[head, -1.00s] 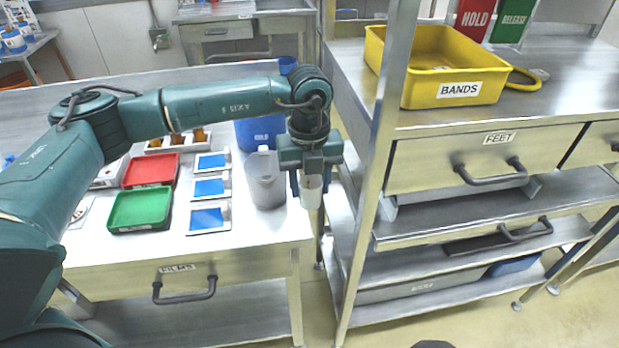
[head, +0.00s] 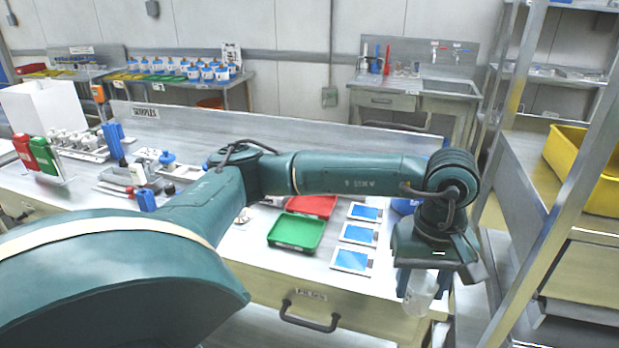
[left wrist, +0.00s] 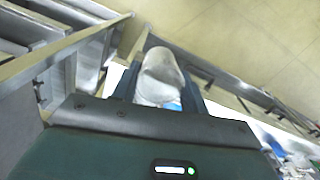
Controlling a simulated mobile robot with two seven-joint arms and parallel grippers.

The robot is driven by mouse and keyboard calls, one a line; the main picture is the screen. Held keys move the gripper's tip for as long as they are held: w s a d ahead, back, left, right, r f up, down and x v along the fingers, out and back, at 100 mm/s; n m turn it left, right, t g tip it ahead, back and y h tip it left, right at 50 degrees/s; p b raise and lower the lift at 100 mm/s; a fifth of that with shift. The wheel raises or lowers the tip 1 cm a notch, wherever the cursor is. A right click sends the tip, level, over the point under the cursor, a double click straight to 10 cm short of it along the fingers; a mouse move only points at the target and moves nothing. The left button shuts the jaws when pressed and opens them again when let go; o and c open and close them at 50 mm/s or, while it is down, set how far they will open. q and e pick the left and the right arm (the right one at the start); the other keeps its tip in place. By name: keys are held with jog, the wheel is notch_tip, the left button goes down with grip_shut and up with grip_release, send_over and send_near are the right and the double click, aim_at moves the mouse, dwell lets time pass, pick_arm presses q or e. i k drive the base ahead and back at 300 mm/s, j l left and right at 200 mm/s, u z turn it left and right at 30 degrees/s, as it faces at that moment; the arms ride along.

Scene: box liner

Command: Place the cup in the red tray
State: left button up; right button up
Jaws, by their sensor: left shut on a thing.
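The red tray (head: 312,205) lies on the workbench behind the green tray (head: 296,232); my left arm crosses in front of its back part. My left gripper (head: 424,284) points down by the right front corner of the bench and is shut on a whitish, translucent cup (head: 420,300). In the left wrist view the cup (left wrist: 160,78) sits between the two fingers of the left gripper (left wrist: 160,85). In the head view the gripper hides the cup's upper part. The gripper is to the right of the red tray, apart from it. My right gripper is not in view.
Several blue-and-white cards (head: 352,260) lie between the trays and the gripper. A blue container (head: 405,206) shows partly behind the arm. A metal shelf with a yellow bin (head: 590,170) stands at the right. Bottles and red and green holders (head: 38,157) stand at the left.

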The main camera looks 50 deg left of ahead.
aim_at(311, 206)
jog(key=i+j, duration=0.1)
jog(key=j, duration=0.45)
jog(key=i+j, duration=0.1)
jog(key=j, duration=0.45)
jog(key=i+j, duration=0.1)
jog(key=j, duration=0.45)
